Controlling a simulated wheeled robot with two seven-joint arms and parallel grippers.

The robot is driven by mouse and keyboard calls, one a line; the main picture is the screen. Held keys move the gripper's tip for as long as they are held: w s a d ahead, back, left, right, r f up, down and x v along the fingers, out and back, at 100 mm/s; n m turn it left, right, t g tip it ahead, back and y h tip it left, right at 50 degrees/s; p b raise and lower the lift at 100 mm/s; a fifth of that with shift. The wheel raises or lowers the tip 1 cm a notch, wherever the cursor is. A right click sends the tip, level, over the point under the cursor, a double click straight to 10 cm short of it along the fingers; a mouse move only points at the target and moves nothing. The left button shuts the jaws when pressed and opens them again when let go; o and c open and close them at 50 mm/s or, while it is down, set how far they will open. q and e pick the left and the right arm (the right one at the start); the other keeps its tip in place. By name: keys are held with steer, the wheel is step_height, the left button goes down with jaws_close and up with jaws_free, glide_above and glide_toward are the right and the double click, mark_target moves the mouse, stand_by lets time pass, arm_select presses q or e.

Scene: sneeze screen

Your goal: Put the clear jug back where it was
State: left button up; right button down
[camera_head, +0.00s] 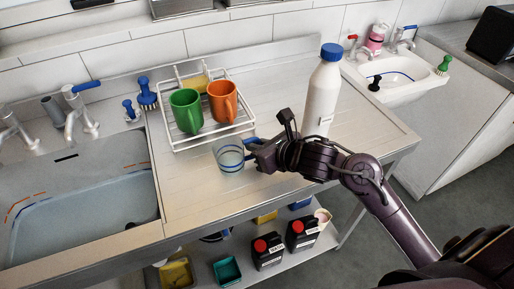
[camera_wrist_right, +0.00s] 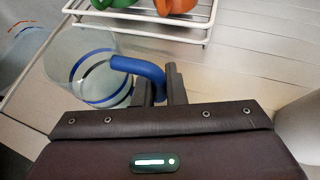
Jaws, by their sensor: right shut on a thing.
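The clear jug (camera_head: 229,157) has blue bands and a blue handle, and stands upright on or just above the steel counter in front of the drying rack. It also shows in the right wrist view (camera_wrist_right: 88,72), with its blue handle (camera_wrist_right: 138,68) between the fingers. My right gripper (camera_head: 254,150) is shut on the jug's handle, reaching in from the right. In the right wrist view the gripper (camera_wrist_right: 160,88) has one finger on each side of the handle. I cannot tell if the jug's base touches the counter. My left gripper is not in view.
A white wire rack (camera_head: 206,141) holds a green mug (camera_head: 186,111) and an orange mug (camera_head: 222,102). A white bottle with a blue cap (camera_head: 321,95) stands behind my right arm. A sink basin (camera_head: 85,215) lies left. Black bottles (camera_head: 267,252) stand on the lower shelf.

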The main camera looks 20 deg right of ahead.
steer(key=shift+f, duration=0.25)
steer(key=shift+f, duration=0.15)
steer(key=c, duration=1.5)
jaws_free()
steer(key=shift+r, duration=0.35)
steer(key=v, duration=0.6)
steer(key=shift+s+d+f+b, duration=0.15)
steer(key=shift+s+b, duration=0.15)
steer(key=shift+s, duration=0.05)
steer(key=shift+p+v, duration=2.7)
steer(key=shift+v, duration=0.05)
